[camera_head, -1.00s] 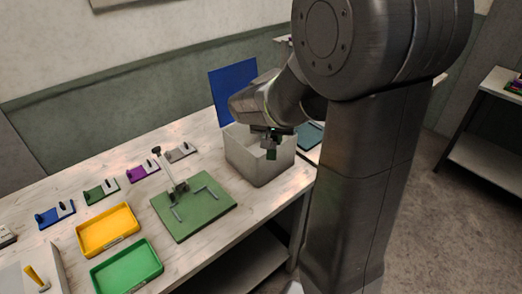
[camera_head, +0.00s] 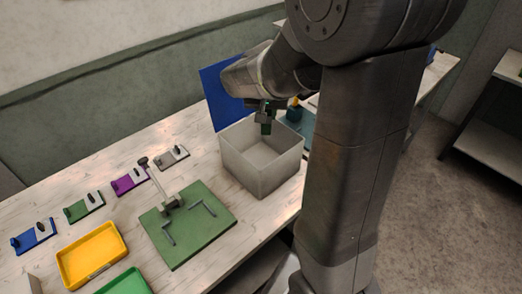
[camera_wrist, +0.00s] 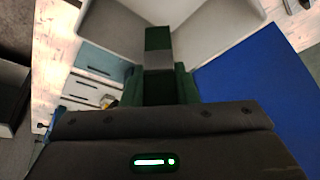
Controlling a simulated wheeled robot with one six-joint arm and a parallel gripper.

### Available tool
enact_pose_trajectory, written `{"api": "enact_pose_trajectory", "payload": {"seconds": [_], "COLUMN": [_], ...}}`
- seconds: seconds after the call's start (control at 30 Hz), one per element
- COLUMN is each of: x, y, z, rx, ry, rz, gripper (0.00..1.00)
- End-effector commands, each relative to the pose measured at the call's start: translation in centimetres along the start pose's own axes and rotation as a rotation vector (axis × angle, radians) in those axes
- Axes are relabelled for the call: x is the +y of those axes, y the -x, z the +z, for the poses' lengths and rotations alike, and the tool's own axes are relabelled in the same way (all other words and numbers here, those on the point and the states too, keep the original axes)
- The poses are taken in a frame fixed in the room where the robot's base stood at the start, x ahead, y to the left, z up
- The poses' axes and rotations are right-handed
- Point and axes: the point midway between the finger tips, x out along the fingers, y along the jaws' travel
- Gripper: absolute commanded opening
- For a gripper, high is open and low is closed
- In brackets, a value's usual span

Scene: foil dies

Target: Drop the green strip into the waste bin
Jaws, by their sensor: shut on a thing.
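The waste bin (camera_head: 262,180) is a light grey open box on the table, and its inside looks empty in the head view. My gripper (camera_head: 266,118) is above the back part of the bin's opening. It is shut on the dark green strip (camera_head: 267,129), which hangs down from the fingers. In the wrist view the green strip (camera_wrist: 157,40) points out over the bin (camera_wrist: 205,30), with a grey band across it. The strip's upper end is hidden between the fingers.
A blue panel (camera_head: 221,92) stands behind the bin. A green mat with a clamp stand (camera_head: 190,228) lies left of it. A yellow tray (camera_head: 91,257), a green tray (camera_head: 124,283) and several coloured dies are further left. A teal thing (camera_head: 295,113) is behind the bin.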

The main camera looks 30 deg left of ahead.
Motion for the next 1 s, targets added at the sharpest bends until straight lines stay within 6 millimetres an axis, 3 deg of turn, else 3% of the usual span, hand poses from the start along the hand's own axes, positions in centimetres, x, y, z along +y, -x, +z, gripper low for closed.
{"api": "enact_pose_trajectory", "payload": {"seconds": [0.57,0.9,0.93,1.0], "x": [0.0,0.0,0.0,0.0], "y": [-5.2,-5.5,-5.5,-5.5], "z": [2.1,2.3,2.3,2.3], "rx": [0.000,0.000,0.000,0.000], "ry": [0.001,0.000,0.000,0.000], "rz": [0.000,0.000,0.000,0.000], "gripper": [0.05,0.05,0.29,0.42]}}
